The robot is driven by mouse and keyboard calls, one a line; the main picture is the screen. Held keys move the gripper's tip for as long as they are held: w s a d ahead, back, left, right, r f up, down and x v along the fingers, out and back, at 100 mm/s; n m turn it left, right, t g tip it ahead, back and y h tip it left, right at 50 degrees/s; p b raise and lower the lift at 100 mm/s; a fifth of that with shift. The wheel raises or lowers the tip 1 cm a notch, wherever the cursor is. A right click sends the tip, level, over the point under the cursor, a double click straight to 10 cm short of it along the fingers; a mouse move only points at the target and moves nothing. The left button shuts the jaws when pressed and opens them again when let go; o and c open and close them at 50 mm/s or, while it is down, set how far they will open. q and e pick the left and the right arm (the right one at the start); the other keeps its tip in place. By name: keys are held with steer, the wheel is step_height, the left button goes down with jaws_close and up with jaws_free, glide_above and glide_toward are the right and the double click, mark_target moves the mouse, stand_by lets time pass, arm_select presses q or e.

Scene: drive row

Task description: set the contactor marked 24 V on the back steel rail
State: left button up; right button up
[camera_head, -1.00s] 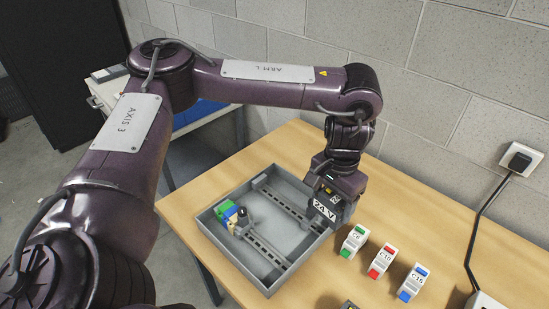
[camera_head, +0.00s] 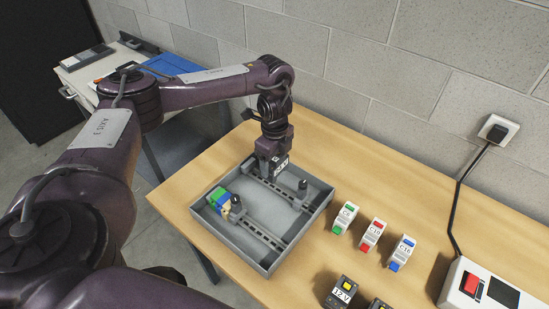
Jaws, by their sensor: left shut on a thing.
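My left gripper (camera_head: 275,160) is shut on the dark contactor (camera_head: 281,166) with a white label. The label read 24 V a second ago; it is too small to read now. The contactor is at the left, far end of the back steel rail (camera_head: 286,196) in the grey tray (camera_head: 331,204). I cannot tell whether it touches the rail. The rail's right part is bare up to a dark knob-like piece (camera_head: 303,185) near its right end. The front rail (camera_head: 262,234) carries green, blue and yellowish blocks (camera_head: 219,201) at its left. My right gripper is not in view.
Breakers C6 (camera_head: 345,218), C10 (camera_head: 371,234) and C16 (camera_head: 402,252) stand right of the tray. A contactor marked 12 V (camera_head: 342,293) and another dark one (camera_head: 379,304) stand at the front. A white box with a red switch (camera_head: 471,285) is at right. The wall is behind.

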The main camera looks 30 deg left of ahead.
arm_select(q)
steer(key=shift+f+b, duration=0.45)
steer(key=shift+f, duration=0.1)
step_height(320, 180, down, 2)
steer(key=shift+f+b, duration=0.15)
steer(key=shift+b, duration=0.95)
steer(key=shift+f+b, duration=0.35)
steer(key=shift+f, duration=1)
steer(key=shift+f, duration=0.45)
steer(key=o, duration=1.3)
